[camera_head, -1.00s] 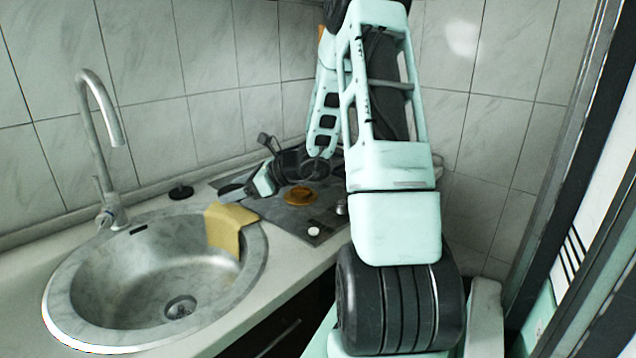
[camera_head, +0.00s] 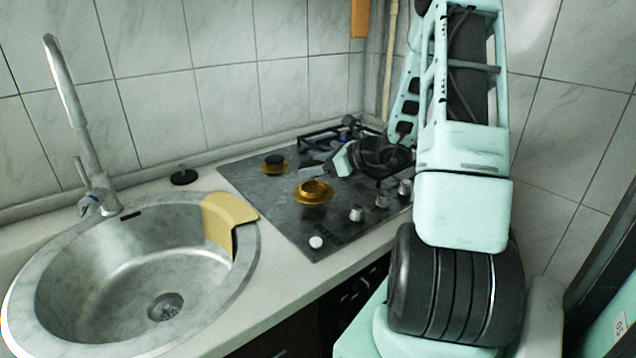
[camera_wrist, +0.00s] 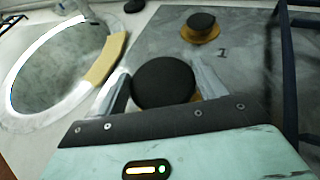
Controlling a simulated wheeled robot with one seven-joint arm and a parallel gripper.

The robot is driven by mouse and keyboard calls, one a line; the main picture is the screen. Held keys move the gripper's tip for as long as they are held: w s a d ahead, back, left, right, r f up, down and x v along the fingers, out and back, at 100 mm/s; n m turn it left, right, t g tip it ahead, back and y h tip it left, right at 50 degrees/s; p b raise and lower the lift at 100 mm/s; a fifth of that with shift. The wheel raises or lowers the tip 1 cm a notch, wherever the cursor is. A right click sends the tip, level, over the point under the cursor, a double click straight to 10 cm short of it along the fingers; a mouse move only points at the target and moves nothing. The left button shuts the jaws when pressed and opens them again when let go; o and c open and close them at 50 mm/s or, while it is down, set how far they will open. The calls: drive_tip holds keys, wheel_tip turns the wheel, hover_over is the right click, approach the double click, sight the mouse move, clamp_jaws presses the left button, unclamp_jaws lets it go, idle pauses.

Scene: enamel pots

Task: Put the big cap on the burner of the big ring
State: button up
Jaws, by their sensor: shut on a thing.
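My gripper (camera_head: 318,172) is just behind the front brass burner ring (camera_head: 313,194) in the head view. In the wrist view my gripper (camera_wrist: 160,72) is shut on a big, round black cap (camera_wrist: 163,84), with one finger on each side. A sliver of brass (camera_wrist: 195,97) shows past the cap's right edge; how high the cap is above it cannot be told. In the head view the front ring looks uncapped, and I cannot make out the held cap. The rear burner (camera_head: 274,167) bears a smaller black cap (camera_head: 275,158).
The dark hob (camera_head: 250,186) has knobs (camera_head: 357,213) along its front right and a dark pan support (camera_head: 320,137) at the back. A black disc (camera_head: 184,177) lies on the counter. The steel sink (camera_head: 100,285), with a yellow cloth-like piece (camera_head: 222,212), is at left.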

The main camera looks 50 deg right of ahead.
drive_tip(key=shift+f, duration=2.4)
drive_tip(key=shift+f, duration=0.15)
drive_tip(key=o, duration=1.1)
drive_tip(key=shift+c, duration=0.2)
drive_tip(key=shift+r, duration=0.2)
drive_tip(key=v, duration=1.2)
drive_tip(key=shift+f, duration=0.1)
